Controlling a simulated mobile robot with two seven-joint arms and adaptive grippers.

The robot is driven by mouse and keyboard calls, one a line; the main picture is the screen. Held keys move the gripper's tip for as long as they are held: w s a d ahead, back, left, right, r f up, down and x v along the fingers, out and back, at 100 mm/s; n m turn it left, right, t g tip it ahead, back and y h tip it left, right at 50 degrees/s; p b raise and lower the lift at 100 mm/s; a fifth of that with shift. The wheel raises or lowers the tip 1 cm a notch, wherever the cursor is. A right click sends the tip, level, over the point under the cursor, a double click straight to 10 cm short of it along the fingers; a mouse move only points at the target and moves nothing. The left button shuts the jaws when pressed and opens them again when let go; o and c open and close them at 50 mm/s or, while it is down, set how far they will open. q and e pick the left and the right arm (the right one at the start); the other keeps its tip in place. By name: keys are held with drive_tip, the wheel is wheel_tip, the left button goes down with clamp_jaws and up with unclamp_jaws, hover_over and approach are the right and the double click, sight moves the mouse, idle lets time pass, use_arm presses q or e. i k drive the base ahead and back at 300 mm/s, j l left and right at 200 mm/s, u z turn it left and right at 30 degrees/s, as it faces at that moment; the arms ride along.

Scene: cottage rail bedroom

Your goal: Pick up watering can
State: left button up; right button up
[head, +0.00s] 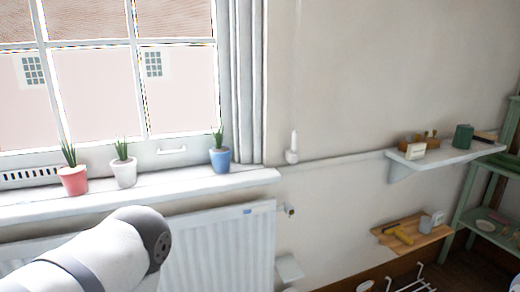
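I cannot make out a watering can for certain. A small grey-blue vessel (437,217) stands at the right end of the low wooden shelf, beside a pale object; it is too small to tell whether it is the can. A dark green container (463,136) stands on the upper white shelf, and no spout is clear on it. A white and grey link of my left arm comes in at the bottom left, in front of the radiator. Neither gripper is in view.
Red (73,180), white (124,173) and blue (220,159) potted plants stand on the windowsill (250,178). Below is a white radiator (235,250). The white shelf (452,157) and wooden shelf (420,245) jut from the wall, near a green rack (468,208) at far right.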

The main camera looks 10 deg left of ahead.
sight(463, 138)
drive_tip(key=u, duration=1.2)
drive_tip(key=z, duration=2.05)
drive_tip(key=i+l+u, duration=0.1)
drive_tip(key=i+l, duration=0.35)
drive_tip(key=i, duration=0.25)
drive_tip(key=i+l, duration=0.55)
drive_tip(key=i, duration=0.15)
drive_tip(key=i+l+u, duration=0.15)
drive_tip(key=i+l, duration=0.35)
drive_tip(key=i, duration=0.2)
